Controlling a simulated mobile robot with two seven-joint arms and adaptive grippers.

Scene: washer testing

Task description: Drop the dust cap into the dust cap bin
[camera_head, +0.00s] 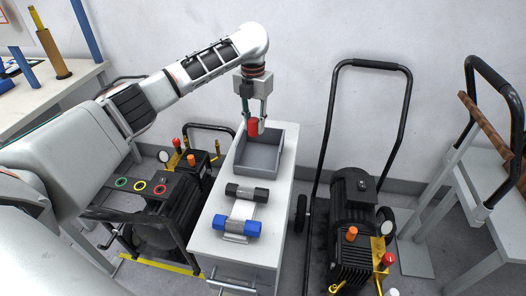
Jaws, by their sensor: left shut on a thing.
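My left gripper (255,117) points down above the far end of the cabinet and is shut on a small red dust cap (253,127). The grey open bin (258,157) stands on the cabinet top directly below. The cap is over the bin's far left part; from this angle I cannot tell its exact height above the rim. The visible floor of the bin looks empty. My right gripper is not in view.
Black and blue cylindrical parts (240,225) lie on the white cabinet (214,238) in front of the bin. Pressure washers with black handles stand on both sides, the right one (355,215) close by. A wall is behind.

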